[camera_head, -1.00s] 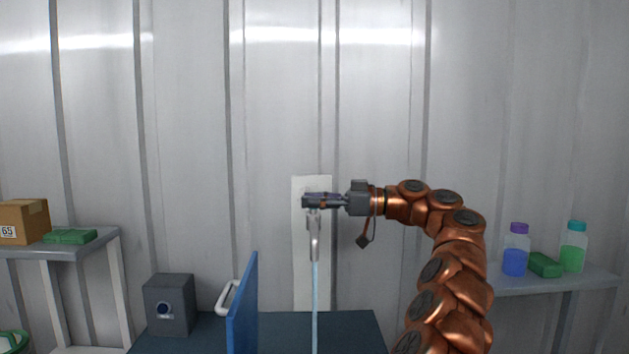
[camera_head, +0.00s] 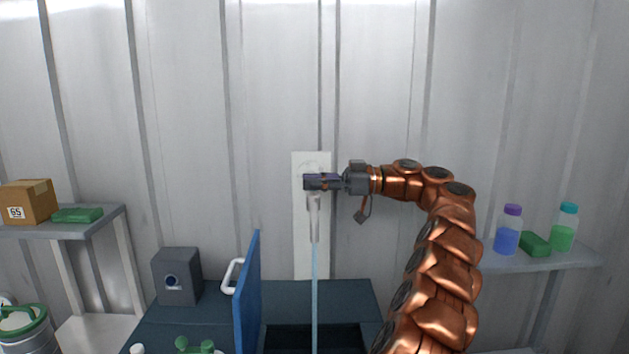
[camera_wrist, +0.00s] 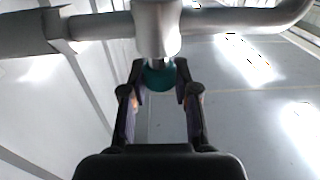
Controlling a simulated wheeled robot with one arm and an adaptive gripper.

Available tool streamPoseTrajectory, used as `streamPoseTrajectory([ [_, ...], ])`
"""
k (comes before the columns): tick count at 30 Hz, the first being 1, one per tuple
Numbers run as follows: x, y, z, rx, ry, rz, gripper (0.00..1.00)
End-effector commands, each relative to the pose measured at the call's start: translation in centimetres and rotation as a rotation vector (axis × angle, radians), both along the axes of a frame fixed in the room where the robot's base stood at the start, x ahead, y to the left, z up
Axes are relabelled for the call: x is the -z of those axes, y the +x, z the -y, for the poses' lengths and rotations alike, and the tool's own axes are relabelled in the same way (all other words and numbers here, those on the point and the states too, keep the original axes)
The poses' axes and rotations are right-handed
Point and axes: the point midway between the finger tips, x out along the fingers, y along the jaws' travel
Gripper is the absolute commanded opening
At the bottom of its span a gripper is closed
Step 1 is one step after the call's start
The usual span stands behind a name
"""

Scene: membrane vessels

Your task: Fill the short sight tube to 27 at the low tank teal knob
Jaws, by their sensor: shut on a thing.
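My gripper (camera_head: 320,182) is in front of the white wall panel (camera_head: 311,262), at the top of a grey tap spout (camera_head: 314,218). In the wrist view my gripper (camera_wrist: 160,95) has its fingers closed around a teal knob (camera_wrist: 158,76) under a metal pipe fitting (camera_wrist: 158,25). The knob is hidden by the fingers in the head view. A thin light-blue stream (camera_head: 315,290) runs straight down from the spout into a dark opening (camera_head: 290,338) in the blue-grey worktop. I cannot make out a sight tube or its scale.
A blue upright panel (camera_head: 247,290) with a white handle (camera_head: 232,277) stands left of the stream. A grey box (camera_head: 177,276) is farther left. Side shelves hold a carton (camera_head: 28,202) and, at right, two bottles (camera_head: 508,230) (camera_head: 563,228).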

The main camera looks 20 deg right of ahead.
Motion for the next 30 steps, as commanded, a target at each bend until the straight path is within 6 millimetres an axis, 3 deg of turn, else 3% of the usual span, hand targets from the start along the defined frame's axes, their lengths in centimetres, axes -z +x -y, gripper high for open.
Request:
streamPoseTrajectory([
  [4,-0.38,0.0,-0.04,0.001,0.002,0.007,0.0],
  [5,-0.38,0.0,-0.05,0.001,0.002,0.007,0.3],
  [12,-0.22,0.0,-0.03,0.001,0.002,0.004,0.55],
  [30,-0.18,-0.31,0.79,0.0,0.0,0.003,0.56],
])
